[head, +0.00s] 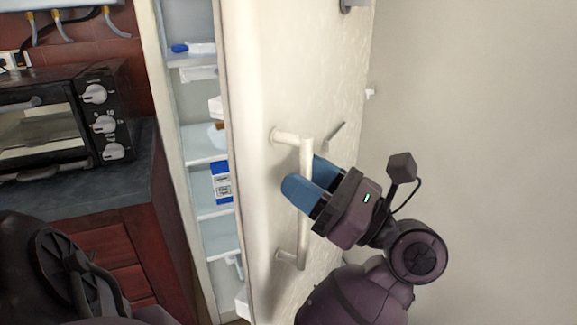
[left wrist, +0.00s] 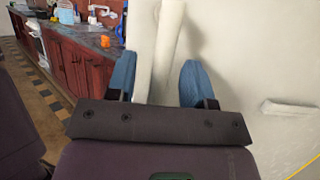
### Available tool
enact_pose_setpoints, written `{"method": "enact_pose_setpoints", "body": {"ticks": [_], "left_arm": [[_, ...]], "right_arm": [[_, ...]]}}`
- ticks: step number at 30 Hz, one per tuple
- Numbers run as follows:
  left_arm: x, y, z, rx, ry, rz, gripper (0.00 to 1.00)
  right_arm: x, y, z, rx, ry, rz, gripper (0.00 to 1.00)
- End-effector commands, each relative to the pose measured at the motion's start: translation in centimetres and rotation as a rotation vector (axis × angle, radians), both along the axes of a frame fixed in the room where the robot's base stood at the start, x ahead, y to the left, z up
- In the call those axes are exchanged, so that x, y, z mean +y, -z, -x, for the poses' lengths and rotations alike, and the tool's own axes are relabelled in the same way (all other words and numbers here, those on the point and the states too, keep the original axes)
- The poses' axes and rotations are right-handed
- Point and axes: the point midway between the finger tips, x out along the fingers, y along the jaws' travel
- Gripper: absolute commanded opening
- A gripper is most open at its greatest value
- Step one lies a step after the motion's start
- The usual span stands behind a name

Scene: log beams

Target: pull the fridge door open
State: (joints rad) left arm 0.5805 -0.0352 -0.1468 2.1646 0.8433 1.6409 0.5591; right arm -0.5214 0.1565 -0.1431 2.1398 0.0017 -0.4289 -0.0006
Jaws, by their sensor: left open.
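The white fridge door (head: 255,60) stands partly open, with the lit shelves (head: 204,145) showing in the gap to its left. A white vertical bar handle (head: 303,240) is fixed on the door's outer face. My left gripper (head: 303,176) is at the middle of this handle, its blue fingers open on either side of the bar. In the left wrist view, the handle (left wrist: 161,45) runs between the two spread fingers of the left gripper (left wrist: 158,65). I cannot tell whether either finger touches the bar. My right gripper is not seen.
A black toaster oven (head: 60,125) stands on a dark counter (head: 135,165) over red cabinets (head: 105,260), left of the fridge. A blue and white carton (head: 222,183) is on a fridge shelf. A plain pale wall (head: 480,130) is at the right.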

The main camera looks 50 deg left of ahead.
Motion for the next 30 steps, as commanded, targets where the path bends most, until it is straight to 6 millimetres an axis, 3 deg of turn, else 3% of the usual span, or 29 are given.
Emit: {"method": "enact_pose_setpoints", "body": {"ticks": [11, 20, 30], "left_arm": [[0.15, -0.16, 0.11, 0.001, 0.001, 0.0, 0.48], [0.14, -0.17, 0.11, 0.0, 0.001, 0.0, 0.02], [0.08, -0.16, 0.04, 0.002, 0.001, 0.001, 0.0]], "right_arm": [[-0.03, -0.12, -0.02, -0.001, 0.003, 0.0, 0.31], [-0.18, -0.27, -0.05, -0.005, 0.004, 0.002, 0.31], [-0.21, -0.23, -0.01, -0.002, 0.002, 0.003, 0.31]]}}
